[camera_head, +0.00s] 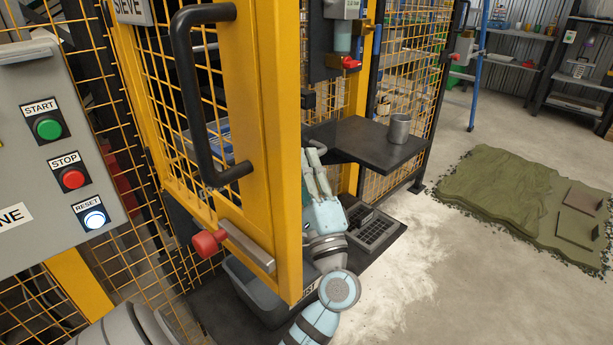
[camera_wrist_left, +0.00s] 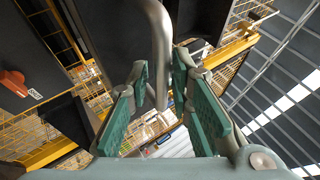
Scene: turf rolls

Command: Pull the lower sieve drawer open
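My left gripper (camera_head: 316,160) points up behind the edge of the yellow door frame in the head view, which hides part of it. In the left wrist view its two green-padded fingers (camera_wrist_left: 161,64) stand apart. A grey curved bar (camera_wrist_left: 158,30), which looks like a handle, reaches down between the fingertips; I see gaps beside it and cannot tell if either pad touches it. A dark panel (camera_wrist_left: 35,55) lies at the left of that view. I cannot make out the lower sieve drawer's front in the head view. My right gripper is not in view.
The yellow mesh door (camera_head: 265,120) with a black handle (camera_head: 185,90) and red knob (camera_head: 207,243) stands close to my left arm. A control panel (camera_head: 50,130) is at left. A dark shelf (camera_head: 372,145) bears a metal cup (camera_head: 399,128). Floor at right is open, with green turf (camera_head: 500,190).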

